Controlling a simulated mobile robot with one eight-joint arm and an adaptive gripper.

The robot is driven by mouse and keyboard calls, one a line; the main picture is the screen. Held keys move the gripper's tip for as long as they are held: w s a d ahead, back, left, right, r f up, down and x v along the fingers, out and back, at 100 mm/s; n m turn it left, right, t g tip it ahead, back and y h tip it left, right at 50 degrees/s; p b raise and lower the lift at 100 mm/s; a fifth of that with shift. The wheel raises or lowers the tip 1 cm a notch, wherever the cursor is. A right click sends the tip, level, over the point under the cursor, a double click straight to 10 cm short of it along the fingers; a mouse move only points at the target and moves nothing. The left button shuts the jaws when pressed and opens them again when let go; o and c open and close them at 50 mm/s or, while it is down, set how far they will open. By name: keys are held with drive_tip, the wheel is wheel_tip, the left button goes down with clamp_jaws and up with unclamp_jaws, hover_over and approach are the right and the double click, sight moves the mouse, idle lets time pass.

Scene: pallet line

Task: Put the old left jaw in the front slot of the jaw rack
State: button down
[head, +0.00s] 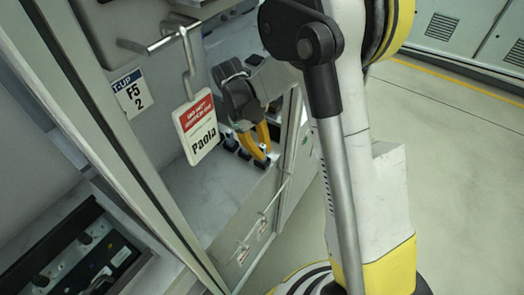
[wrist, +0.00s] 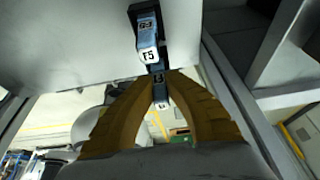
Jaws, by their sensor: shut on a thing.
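My gripper (head: 259,141) reaches into the cabinet with its yellow-orange fingers pointing down. In the wrist view my gripper (wrist: 160,78) is shut on a small blue-grey jaw (wrist: 160,92) with a pale labelled end. Just beyond it, another blue jaw (wrist: 147,35) with a white labelled end sits in a dark holder (wrist: 133,12), which looks like the jaw rack. The held jaw appears in line with that one and close to it; I cannot tell whether it touches the rack. In the head view, small dark blocks (head: 231,146) stand by my fingertips, partly hidden by them.
A red-and-white tag marked Paola (head: 196,128) hangs from a handle (head: 190,62) close to the left of my gripper. The cabinet's frame edge (head: 293,140) stands close on the right. A bare pale surface (head: 215,190) lies in front of the blocks.

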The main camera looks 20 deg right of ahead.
drive_tip(key=shift+f+b, duration=0.45)
drive_tip(key=shift+f, duration=0.1)
idle(0.4)
drive_tip(key=c, duration=1.5)
unclamp_jaws()
drive_tip(key=shift+r, duration=0.1)
